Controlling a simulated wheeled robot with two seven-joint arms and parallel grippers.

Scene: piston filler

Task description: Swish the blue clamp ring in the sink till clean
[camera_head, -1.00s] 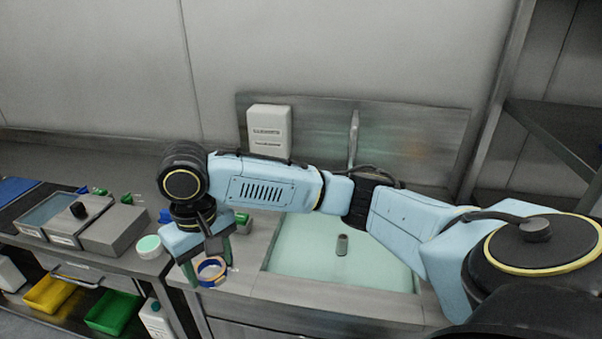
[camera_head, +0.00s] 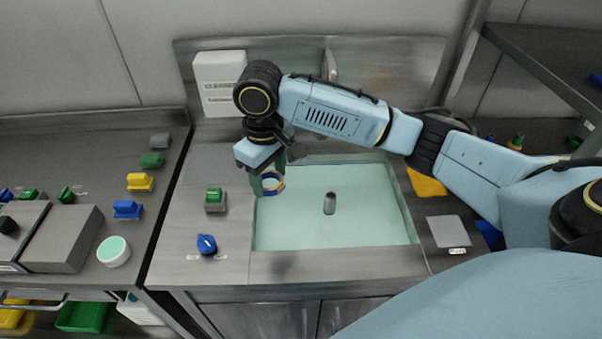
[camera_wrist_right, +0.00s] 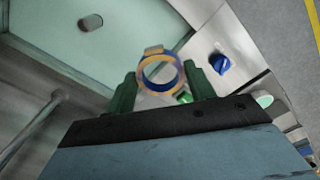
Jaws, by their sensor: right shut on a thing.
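The blue clamp ring (camera_head: 272,182) is held in my right gripper (camera_head: 268,180), over the left edge of the sink (camera_head: 370,215) in the head view. In the right wrist view the ring (camera_wrist_right: 161,73) sits between the two green fingers of the gripper (camera_wrist_right: 160,85). The ring is blue with yellowish-brown patches on its face and tab. The sink holds pale green liquid, with a small grey cylinder (camera_head: 329,203) standing in the middle. I cannot tell whether the ring touches the liquid. My left gripper is out of view.
A green-handled block (camera_head: 214,199) and a blue knob-like piece (camera_head: 206,244) stand on the counter left of the sink. A white dispenser (camera_head: 219,84) and the tap (camera_head: 330,66) are behind. A yellow item (camera_head: 426,181) and a grey plate (camera_head: 447,231) lie right of the sink.

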